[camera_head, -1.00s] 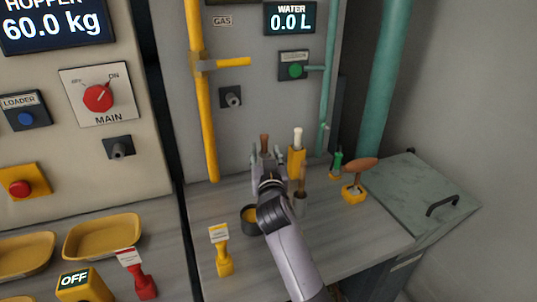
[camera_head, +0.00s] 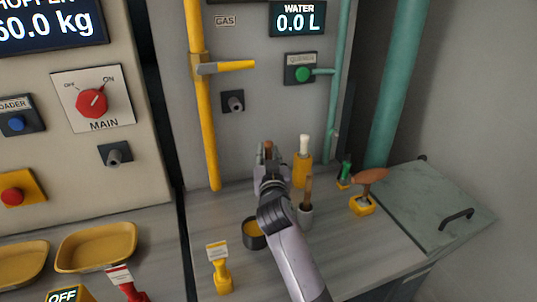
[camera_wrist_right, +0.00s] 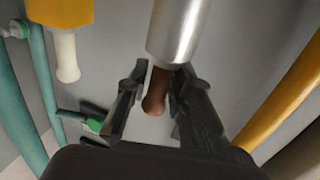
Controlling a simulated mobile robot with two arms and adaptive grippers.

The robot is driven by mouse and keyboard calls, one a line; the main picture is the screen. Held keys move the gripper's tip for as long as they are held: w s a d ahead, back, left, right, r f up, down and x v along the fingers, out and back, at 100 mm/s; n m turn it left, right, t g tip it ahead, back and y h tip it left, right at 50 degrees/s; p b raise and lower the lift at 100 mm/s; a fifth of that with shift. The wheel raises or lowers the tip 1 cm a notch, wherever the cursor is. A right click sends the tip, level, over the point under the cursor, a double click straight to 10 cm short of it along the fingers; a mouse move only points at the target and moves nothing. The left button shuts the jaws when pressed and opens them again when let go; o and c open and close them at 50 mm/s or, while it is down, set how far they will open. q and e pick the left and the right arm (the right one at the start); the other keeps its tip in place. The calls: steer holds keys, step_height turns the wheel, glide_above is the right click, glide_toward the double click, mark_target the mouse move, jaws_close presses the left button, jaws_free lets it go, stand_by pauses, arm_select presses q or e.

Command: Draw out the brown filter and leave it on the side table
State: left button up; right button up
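The brown filter shows as a brown handle (camera_head: 268,147) standing at the back of the grey worktop. In the right wrist view its brown end (camera_wrist_right: 157,90) projects from a silver cylinder (camera_wrist_right: 178,32). My right gripper (camera_head: 267,158) reaches it from the front. In the right wrist view my right gripper's two dark fingers (camera_wrist_right: 159,82) are on either side of the brown handle and appear shut on it. The handle is still in line with the cylinder. My left gripper is not in view. I cannot tell which surface is the side table.
A white-topped yellow holder (camera_head: 301,168), a grey cup with a brown stick (camera_head: 305,212), a green-handled item (camera_head: 345,172) and a brown-handled tool in a yellow block (camera_head: 362,204) stand to the right. A dark bowl (camera_head: 254,241) is in front. A greenish lid (camera_head: 435,195) has a black handle.

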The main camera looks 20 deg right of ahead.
steer(key=c, duration=0.4)
jaws_close()
steer(key=shift+r, duration=0.1)
steer(key=shift+r+p, duration=0.55)
steer(key=shift+r, duration=0.05)
steer(key=shift+r+p, duration=5.1)
steer(key=shift+r, duration=0.85)
steer(key=shift+r+p, duration=1.7)
steer(key=shift+r, duration=0.3)
